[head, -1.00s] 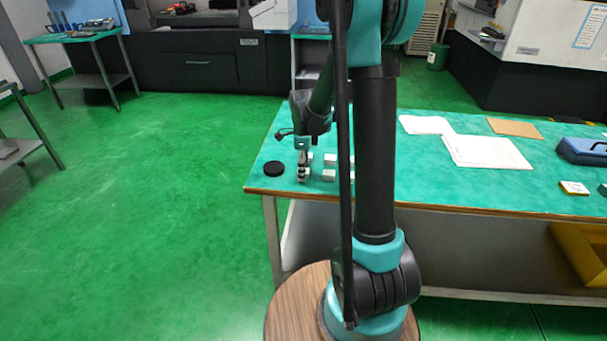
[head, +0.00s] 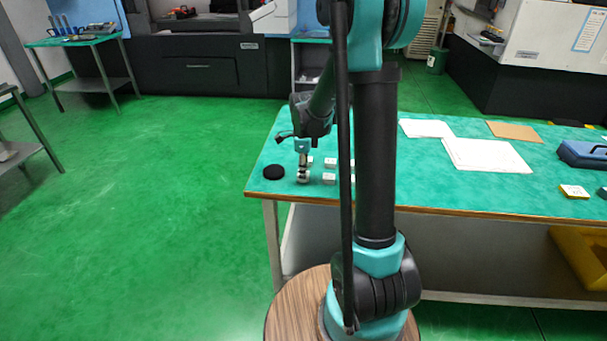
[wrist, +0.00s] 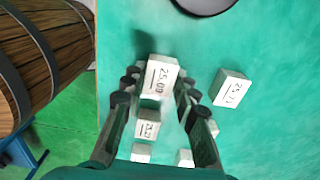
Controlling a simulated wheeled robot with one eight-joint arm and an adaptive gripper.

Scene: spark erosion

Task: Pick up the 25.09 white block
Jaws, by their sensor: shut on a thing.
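The white block marked 25.09 (wrist: 160,78) is between the two fingers of my gripper (wrist: 158,92) in the wrist view, with its label facing the camera. The fingers touch its sides and are shut on it. It looks larger than the other blocks, but I cannot tell whether it is clear of the table. In the head view my gripper (head: 303,177) points down at the table's left end, and the held block is hard to make out there.
Several similar white blocks lie close by, one (wrist: 231,89) to the right and one (wrist: 148,124) just below the held block. A black disc (head: 273,172) lies to the left on the green table (head: 400,190). Papers (head: 487,155) and a blue case (head: 585,153) are farther right.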

